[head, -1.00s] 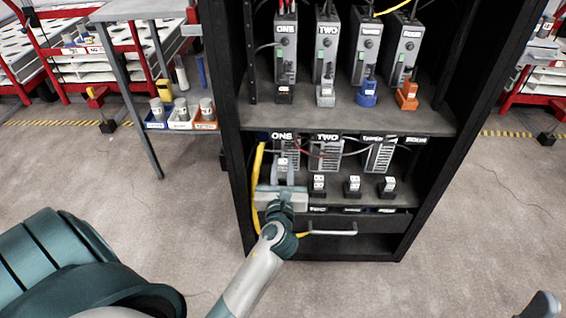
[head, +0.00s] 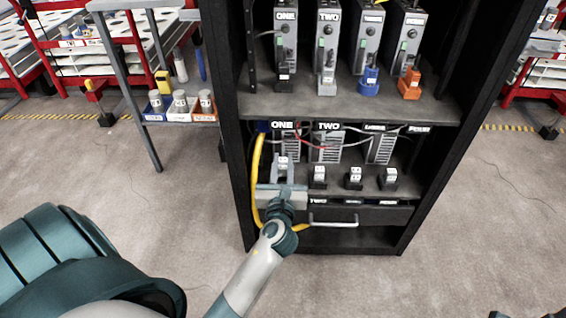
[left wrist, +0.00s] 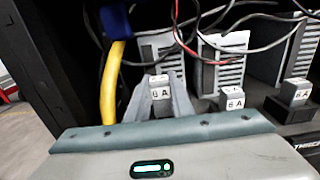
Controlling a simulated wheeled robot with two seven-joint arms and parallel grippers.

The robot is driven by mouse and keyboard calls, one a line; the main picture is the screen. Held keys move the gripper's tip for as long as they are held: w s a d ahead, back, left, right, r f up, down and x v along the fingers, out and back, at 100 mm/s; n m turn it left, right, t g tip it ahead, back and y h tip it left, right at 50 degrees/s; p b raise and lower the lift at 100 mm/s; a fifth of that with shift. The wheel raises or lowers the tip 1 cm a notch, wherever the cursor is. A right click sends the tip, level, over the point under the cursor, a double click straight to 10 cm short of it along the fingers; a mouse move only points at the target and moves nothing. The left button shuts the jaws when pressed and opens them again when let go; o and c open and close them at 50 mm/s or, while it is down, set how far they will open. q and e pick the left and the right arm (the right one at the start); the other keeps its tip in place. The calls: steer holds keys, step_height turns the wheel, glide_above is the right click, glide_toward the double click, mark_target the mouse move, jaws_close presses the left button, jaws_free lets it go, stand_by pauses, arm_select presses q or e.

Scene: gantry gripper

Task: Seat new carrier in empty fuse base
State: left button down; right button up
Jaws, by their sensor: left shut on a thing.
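My left gripper (head: 283,170) is at the left end of the lower shelf, under the label ONE. It is shut on a small carrier with a white, lettered top (head: 284,160); the carrier also shows between the fingers in the left wrist view (left wrist: 159,85). The fuse base under it is hidden by the gripper, so I cannot tell whether the carrier touches it. To the right, similar white-topped carriers sit in dark bases: one beside the gripper (head: 318,177), one in the middle (head: 353,178) and one at the right (head: 388,179). Only dark bits, perhaps of my right gripper, show at the bottom right edge.
A yellow cable (head: 256,180) hangs at the cabinet's left side, close to the gripper. Grey units (head: 328,149) with loose red and black wires stand behind the bases. A drawer handle (head: 333,224) is below. The upper shelf (head: 330,107) overhangs the lower one.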

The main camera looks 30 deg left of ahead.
mark_target(283, 174)
arm_select(q)
steer(key=shift+p, duration=0.35)
stand_by(0.5)
steer(key=shift+p, duration=0.6)
stand_by(1.1)
steer(key=shift+f+b, duration=1.05)
steer(key=shift+f, duration=0.6)
stand_by(0.4)
steer(key=c, duration=1.5)
jaws_free()
steer(key=shift+s, duration=0.1)
